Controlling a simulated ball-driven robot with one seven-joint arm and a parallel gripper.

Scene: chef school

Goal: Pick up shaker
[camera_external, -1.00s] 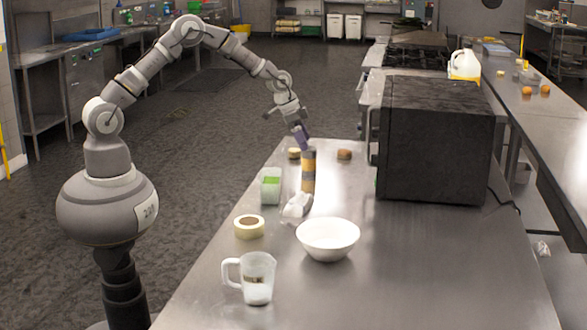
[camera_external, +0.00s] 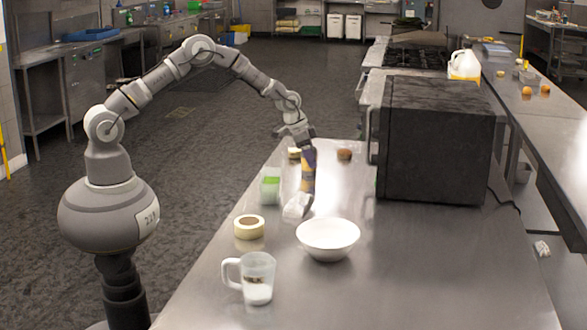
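The shaker (camera_external: 308,184) is a tall, narrow cylinder with yellowish and dark bands. It stands upright on the steel table, toward its far left side. My gripper (camera_external: 309,162) points down at the shaker from above, and its dark purplish fingers overlap the shaker's upper part. The fingers hide the shaker's top. They are too small in the picture to tell whether they are apart around it or touching it.
Near the shaker are a green-and-white container (camera_external: 270,186), a crumpled white item (camera_external: 297,207), a tape roll (camera_external: 249,227), a white bowl (camera_external: 328,240) and a measuring jug (camera_external: 257,278). A black microwave (camera_external: 435,142) stands right. The table's front right is clear.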

